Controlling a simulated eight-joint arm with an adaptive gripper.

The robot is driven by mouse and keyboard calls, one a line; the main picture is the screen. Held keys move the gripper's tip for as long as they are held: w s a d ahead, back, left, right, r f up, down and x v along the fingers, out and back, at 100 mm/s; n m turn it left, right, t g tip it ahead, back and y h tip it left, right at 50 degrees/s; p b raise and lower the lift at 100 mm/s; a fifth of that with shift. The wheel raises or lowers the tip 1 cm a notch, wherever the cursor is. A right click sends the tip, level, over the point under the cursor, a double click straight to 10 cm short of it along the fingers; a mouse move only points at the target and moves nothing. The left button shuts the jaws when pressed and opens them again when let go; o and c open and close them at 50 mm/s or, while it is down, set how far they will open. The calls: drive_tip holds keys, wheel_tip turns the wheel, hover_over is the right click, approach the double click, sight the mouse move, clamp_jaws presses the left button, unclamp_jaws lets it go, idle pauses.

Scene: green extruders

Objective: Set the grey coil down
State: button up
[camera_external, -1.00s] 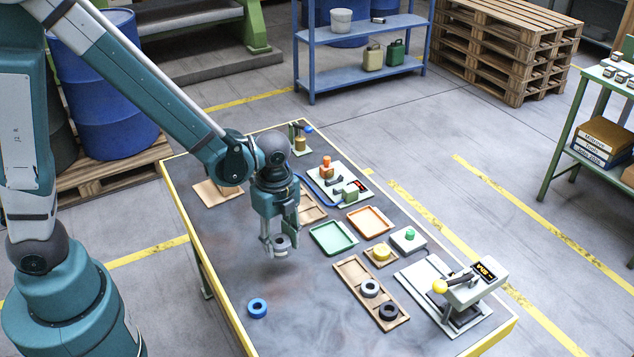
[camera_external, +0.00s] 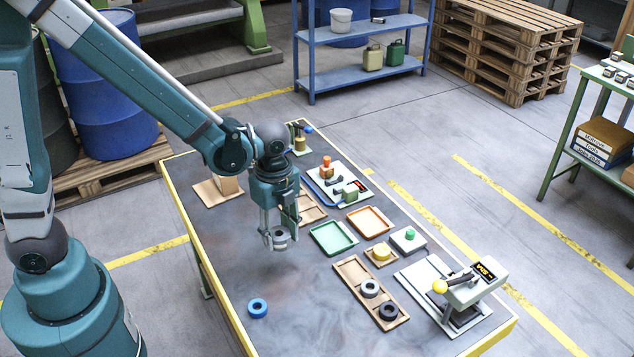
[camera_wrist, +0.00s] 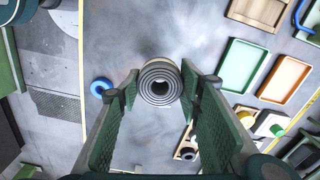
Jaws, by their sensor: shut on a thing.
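The grey coil (camera_wrist: 160,84) is a ring-shaped roll held between the two fingers of my gripper (camera_wrist: 160,90) in the wrist view. In the external view my gripper (camera_external: 280,240) points down with the grey coil (camera_external: 281,236) between its fingertips. The coil looks a little above the dark table top (camera_external: 300,290); the exact gap is hard to tell. A second, light grey coil (camera_external: 370,288) and a black coil (camera_external: 388,311) sit in a wooden tray (camera_external: 352,272).
A blue coil (camera_external: 257,307) lies alone at the front left. A green tray (camera_external: 333,238) and an orange tray (camera_external: 370,222) lie right of my gripper. A yellow coil (camera_external: 380,252) and a lever device (camera_external: 465,290) are further right. The table around the blue coil is clear.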

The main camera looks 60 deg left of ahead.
drive_tip(key=shift+d, duration=0.15)
drive_tip(key=shift+d, duration=0.55)
drive_tip(key=s+d+m+b, duration=0.2)
drive_tip(key=s+d, duration=0.2)
drive_tip(key=d, duration=1.8)
drive_tip(key=shift+d+r+m, duration=0.15)
drive_tip(key=shift+d+m, duration=0.15)
drive_tip(key=shift+f+b, duration=0.45)
drive_tip(key=shift+f, duration=2.5)
drive_tip(key=shift+f, duration=0.1)
drive_tip(key=shift+f+b, duration=0.4)
drive_tip(key=shift+f, duration=1.6)
